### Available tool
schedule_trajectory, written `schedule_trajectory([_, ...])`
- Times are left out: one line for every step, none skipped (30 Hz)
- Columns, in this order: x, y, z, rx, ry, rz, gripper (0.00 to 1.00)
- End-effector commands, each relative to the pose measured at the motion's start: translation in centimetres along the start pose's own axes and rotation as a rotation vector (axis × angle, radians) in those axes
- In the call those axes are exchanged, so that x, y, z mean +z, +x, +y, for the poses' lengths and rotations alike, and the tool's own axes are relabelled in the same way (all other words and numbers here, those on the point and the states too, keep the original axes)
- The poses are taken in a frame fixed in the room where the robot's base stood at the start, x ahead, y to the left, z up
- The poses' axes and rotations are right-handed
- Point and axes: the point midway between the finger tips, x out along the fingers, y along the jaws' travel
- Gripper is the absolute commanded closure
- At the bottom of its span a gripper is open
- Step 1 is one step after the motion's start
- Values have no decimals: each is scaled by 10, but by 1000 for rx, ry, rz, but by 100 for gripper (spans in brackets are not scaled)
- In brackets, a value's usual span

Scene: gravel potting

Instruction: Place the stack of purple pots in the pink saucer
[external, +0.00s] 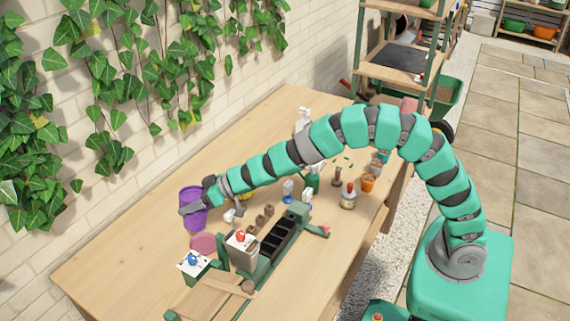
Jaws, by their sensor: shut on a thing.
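The stack of purple pots (193,219) is upright at the left of the bench, toward the wall. My gripper (196,206) reaches it from the right and is shut on it, with a finger across its side. I cannot tell how many pots are nested, or whether the stack touches the bench or hangs just above it. The pink saucer (203,243) lies on the bench just below and slightly right of the stack in the picture. Its visible part looks empty, and its lower right is partly hidden by the green-framed items in front.
A green rack with black cells (279,237) and a beige container (242,252) stand right of the saucer. A blue-knobbed box (193,263) is in front of it. Small brown blocks (262,215) lie near the rack. The bench's left end (120,255) is clear.

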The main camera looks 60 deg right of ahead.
Motion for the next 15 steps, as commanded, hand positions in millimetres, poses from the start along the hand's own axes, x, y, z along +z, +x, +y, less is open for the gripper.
schedule_trajectory([-1,2,-4,21,-19,-8,68])
schedule_trajectory([0,3,-4,39,-28,-17,68])
schedule_trajectory([0,3,-4,60,-41,-28,68])
schedule_trajectory([0,3,-4,75,-49,-37,68])
schedule_trajectory([1,4,-4,90,-58,-47,68])
schedule_trajectory([1,3,-5,106,-68,-57,68])
schedule_trajectory([2,3,-5,117,-74,-65,68])
schedule_trajectory([3,3,-5,128,-80,-74,68])
schedule_trajectory([4,2,-4,140,-86,-82,68])
schedule_trajectory([4,2,-4,146,-89,-86,68])
schedule_trajectory([4,2,-4,151,-92,-90,68])
schedule_trajectory([6,3,-3,157,-95,-94,68])
schedule_trajectory([9,4,-2,160,-97,-96,68])
schedule_trajectory([12,5,-1,163,-99,-97,68])
schedule_trajectory([17,7,1,165,-101,-99,68])
